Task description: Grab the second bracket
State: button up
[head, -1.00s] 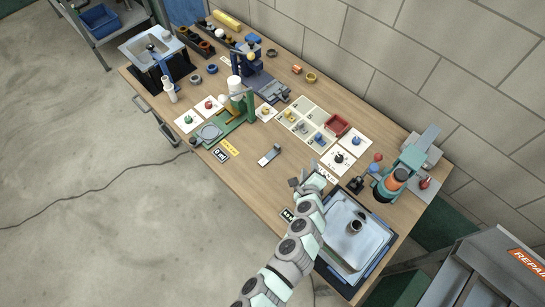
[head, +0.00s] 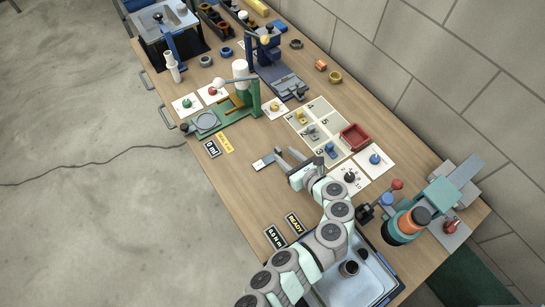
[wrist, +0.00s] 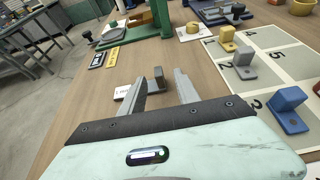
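A small grey bracket lies alone on the wooden bench with a white card or plate at its left end (head: 263,162). In the wrist view its upright grey block (wrist: 158,74) shows just beyond and between my finger tips. My gripper (head: 284,158) is open and empty; it also shows in the wrist view (wrist: 163,82). I cannot tell whether a finger touches the bracket. On the numbered mat stand a yellow bracket (head: 302,117), a grey bracket (head: 313,131) and a blue bracket (head: 331,150); these also show right of my gripper in the wrist view.
A red tray (head: 355,137) stands beside the numbered mat (head: 332,121). A green fixture (head: 222,118) stands left of my gripper. A metal sink tray (head: 372,279) and a teal machine (head: 425,208) stand at right. The bench front near the READY label (head: 294,223) is mostly clear.

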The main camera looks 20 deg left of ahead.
aim_at(276, 147)
jog(key=x, duration=0.8)
jog(key=shift+a+b, duration=0.1)
jog(key=shift+b, duration=0.3)
jog(key=shift+c, duration=0.4)
jog(key=shift+s, duration=0.1)
grip_shut()
